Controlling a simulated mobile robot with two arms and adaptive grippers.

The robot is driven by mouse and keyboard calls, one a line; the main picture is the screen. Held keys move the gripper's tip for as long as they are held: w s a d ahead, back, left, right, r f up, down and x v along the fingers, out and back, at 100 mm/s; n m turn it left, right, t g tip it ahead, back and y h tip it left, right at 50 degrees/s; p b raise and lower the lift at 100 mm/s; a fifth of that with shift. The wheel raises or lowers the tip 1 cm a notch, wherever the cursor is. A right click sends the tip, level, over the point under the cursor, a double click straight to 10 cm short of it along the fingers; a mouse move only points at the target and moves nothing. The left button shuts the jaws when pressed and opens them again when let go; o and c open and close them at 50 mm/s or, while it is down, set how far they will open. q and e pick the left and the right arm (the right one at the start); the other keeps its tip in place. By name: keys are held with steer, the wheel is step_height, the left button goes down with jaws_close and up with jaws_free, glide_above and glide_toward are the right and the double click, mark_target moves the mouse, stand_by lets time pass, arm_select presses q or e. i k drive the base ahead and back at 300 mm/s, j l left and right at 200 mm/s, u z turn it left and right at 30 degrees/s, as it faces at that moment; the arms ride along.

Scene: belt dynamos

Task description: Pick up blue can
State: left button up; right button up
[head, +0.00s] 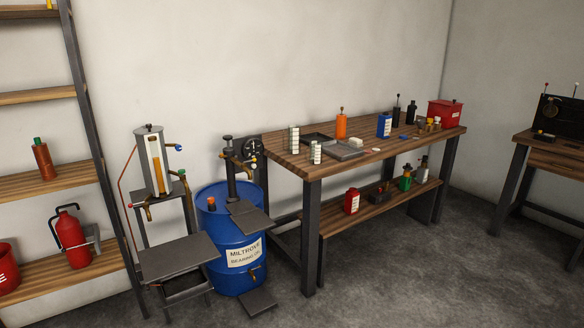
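A blue can (384,126) with a white label and a dark top stands upright on the wooden workbench (285,151), towards the back right of its top. An orange bottle (341,126) stands to its left, apart from it. Neither of my grippers is in the head view.
A large blue drum (239,272) labelled as bearing oil stands left of the bench, beside a metal stand (178,252). Dark trays (344,150) lie left of the can; a red box (445,113) is to its right. Grey floor (400,275) before the bench is clear.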

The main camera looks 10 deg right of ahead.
mark_target(384, 119)
steer(key=i+z, duration=0.7)
steer(key=i+j+z, duration=0.35)
steer(key=i, duration=0.15)
steer(key=i+l+z, duration=0.15)
steer(key=i, duration=0.7)
steer(key=i+l+z, duration=0.15)
steer(key=i, duration=0.7)
